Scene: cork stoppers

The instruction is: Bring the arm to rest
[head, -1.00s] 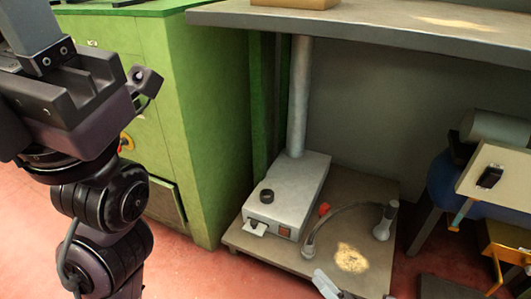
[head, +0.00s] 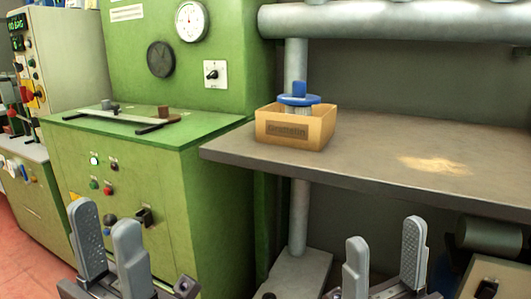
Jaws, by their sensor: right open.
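My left gripper (head: 107,232) is at the lower left, in front of the green cabinet, with its grey fingers pointing up. Its fingers stand apart with nothing seen between them. My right gripper (head: 384,255) is at the lower right, below the bench's front edge. Its fingers are wide apart and empty. The lower parts of both grippers are cut off by the bottom edge of the view.
A green cabinet (head: 150,170) stands at left, with a brown stopper-like piece (head: 163,112) on top. A cardboard box (head: 295,130) holding a blue-topped object (head: 299,99) sits on the grey bench (head: 370,150). The bench's right part is clear apart from a pale patch.

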